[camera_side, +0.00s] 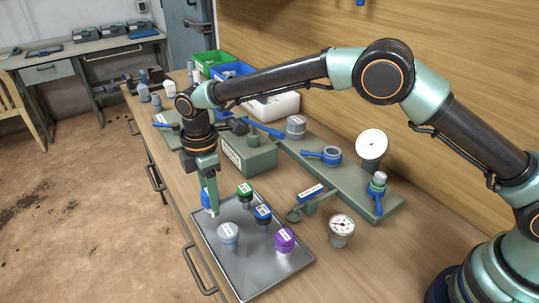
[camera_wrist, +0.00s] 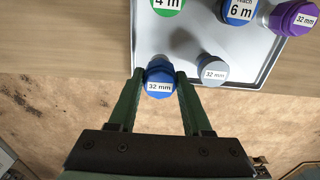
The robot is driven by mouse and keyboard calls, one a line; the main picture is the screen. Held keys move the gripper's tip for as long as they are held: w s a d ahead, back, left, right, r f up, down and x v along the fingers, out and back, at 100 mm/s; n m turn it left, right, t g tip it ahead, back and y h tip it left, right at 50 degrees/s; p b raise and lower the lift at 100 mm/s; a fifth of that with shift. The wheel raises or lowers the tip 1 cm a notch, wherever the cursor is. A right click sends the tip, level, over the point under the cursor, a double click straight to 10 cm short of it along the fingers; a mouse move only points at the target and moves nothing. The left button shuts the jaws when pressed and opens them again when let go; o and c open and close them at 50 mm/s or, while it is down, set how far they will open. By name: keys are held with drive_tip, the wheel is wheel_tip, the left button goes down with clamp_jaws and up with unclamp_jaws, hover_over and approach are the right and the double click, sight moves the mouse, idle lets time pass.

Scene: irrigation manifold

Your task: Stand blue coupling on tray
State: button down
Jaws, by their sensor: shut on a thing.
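The blue coupling (camera_wrist: 160,88), labelled 32 mm, is between the two fingers of my gripper (camera_wrist: 160,76) in the wrist view. My gripper is shut on it. In the side view the blue coupling (camera_side: 206,200) is partly hidden by the green fingers of my gripper (camera_side: 212,192). It looks upright, at the far left corner of the grey metal tray (camera_side: 252,262). In the wrist view it overlaps the corner of the tray (camera_wrist: 165,30). I cannot tell whether its base touches the tray.
On the tray stand a grey piece (camera_side: 228,236), a purple piece (camera_side: 285,241), a blue-topped piece (camera_side: 263,215) and a green-topped piece (camera_side: 244,191). The green manifold (camera_side: 345,180) lies behind. The tray's front is bare.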

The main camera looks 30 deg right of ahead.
drive_tip(key=shift+f, duration=1.45)
drive_tip(key=shift+f, duration=0.2)
drive_tip(key=shift+c, duration=1.7)
unclamp_jaws()
drive_tip(key=shift+r, duration=0.1)
